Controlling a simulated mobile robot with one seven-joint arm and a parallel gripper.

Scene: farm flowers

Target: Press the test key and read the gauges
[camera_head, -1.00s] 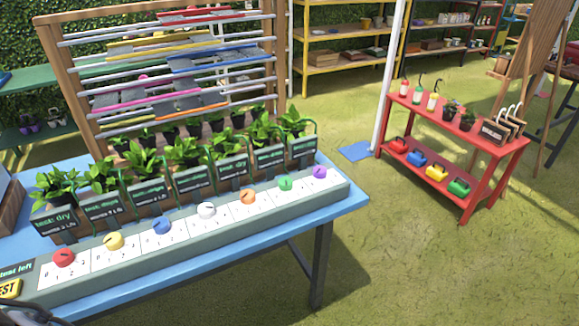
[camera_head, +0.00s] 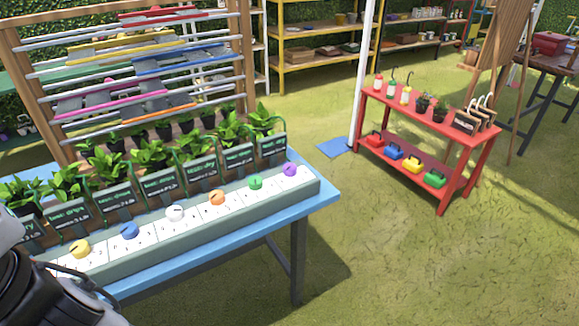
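A long grey-green gauge panel (camera_head: 150,253) lies along the front of the blue table (camera_head: 322,190). Its visible knobs are yellow (camera_head: 80,249), blue (camera_head: 130,230), white (camera_head: 175,213), orange (camera_head: 217,197), green (camera_head: 255,181) and purple (camera_head: 290,169), each over a white dial strip too small to read. A row of potted plants (camera_head: 153,153) with dark text signs (camera_head: 160,188) stands behind it. The yellow test key and the red knob are not visible now. Part of my dark arm covers the lower left; its fingertips are not visible.
A slatted rack (camera_head: 150,70) with coloured pieces stands behind the plants. A red shelf (camera_head: 430,130) with bottles, small pots and coloured boxes stands at right, beside a white post (camera_head: 360,75). Open grass (camera_head: 400,260) lies between table and shelf.

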